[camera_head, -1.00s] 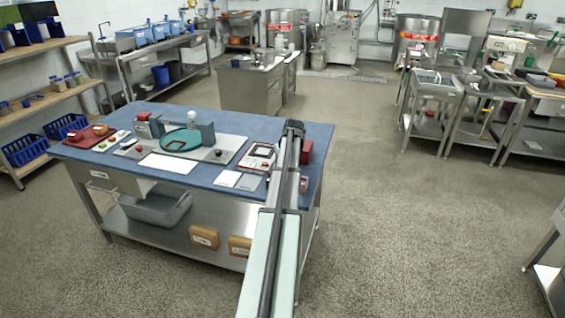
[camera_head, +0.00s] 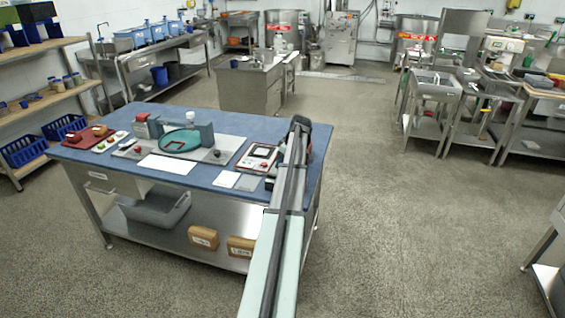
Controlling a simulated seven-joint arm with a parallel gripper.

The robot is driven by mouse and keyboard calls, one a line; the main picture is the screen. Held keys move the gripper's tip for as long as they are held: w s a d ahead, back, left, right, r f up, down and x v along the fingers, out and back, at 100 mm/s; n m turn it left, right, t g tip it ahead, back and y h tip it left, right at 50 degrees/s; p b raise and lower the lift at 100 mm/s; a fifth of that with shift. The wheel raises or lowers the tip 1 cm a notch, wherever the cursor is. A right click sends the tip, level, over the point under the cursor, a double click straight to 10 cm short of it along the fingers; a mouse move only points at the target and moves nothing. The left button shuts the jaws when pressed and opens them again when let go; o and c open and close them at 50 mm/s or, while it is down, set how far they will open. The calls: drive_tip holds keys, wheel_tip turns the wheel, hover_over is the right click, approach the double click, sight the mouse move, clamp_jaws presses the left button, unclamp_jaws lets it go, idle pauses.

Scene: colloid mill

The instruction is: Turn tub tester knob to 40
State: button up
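A small red-and-white instrument (camera_head: 258,156) with a dark panel lies on the blue-topped bench, just left of my arm. A grey plate device with a teal round dish (camera_head: 181,141) and grey upright blocks stands left of it, with a small dark knob-like part (camera_head: 217,154) at its front right. I cannot tell which one is the tub tester, and no knob scale is readable. My arm reaches up from the bottom over the bench's right end.
The blue bench top (camera_head: 226,122) has white cards (camera_head: 226,179) in front of the instrument and a red tray (camera_head: 88,138) at its left end. A grey tub (camera_head: 157,211) and brown boxes (camera_head: 203,237) sit on the lower shelf.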

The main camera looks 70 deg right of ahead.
idle(0.3)
drive_tip(key=o, duration=1)
drive_tip(key=v, duration=1.3)
drive_tip(key=shift+s+r, duration=0.15)
drive_tip(key=shift+r, duration=0.2)
